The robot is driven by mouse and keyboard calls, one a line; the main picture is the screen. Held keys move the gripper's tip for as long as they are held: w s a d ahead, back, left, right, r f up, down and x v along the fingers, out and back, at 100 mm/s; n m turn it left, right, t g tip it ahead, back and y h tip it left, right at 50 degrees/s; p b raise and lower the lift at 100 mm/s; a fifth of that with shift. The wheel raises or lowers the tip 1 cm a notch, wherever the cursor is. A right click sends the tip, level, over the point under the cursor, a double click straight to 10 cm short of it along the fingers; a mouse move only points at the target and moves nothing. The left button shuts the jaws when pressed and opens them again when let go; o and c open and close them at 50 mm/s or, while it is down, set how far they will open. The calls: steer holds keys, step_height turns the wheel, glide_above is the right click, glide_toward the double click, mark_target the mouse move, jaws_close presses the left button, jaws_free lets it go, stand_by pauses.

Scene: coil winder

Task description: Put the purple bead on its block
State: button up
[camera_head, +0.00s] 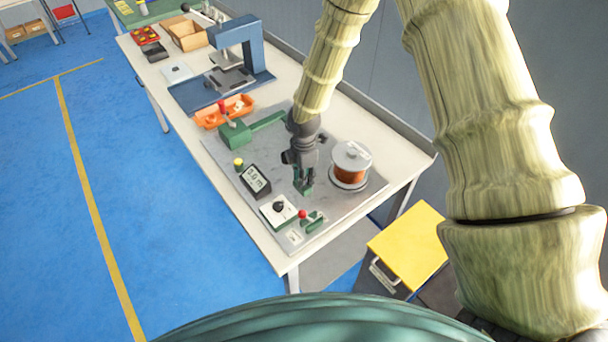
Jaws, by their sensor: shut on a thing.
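My gripper (304,177) points down over the grey plate of the coil winder, left of the copper spool. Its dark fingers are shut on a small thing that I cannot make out. A small green block (307,190) shows right at the fingertips; I cannot tell whether the fingers touch it. No purple shows anywhere, so the purple bead is not identifiable and may be hidden between the fingers.
The copper wire spool (350,165) stands close right of my gripper. A display box (255,180), a black-knob panel (279,210) and a red knob (302,214) lie nearer. A green winder part (236,134), an orange tray (224,111) and a blue press (238,55) stand farther back.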

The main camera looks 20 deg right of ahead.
steer(key=shift+f, duration=0.25)
steer(key=o, duration=0.7)
steer(key=shift+r, duration=0.15)
step_height(320, 180, up, 12)
steer(key=shift+f, duration=0.15)
stand_by(0.3)
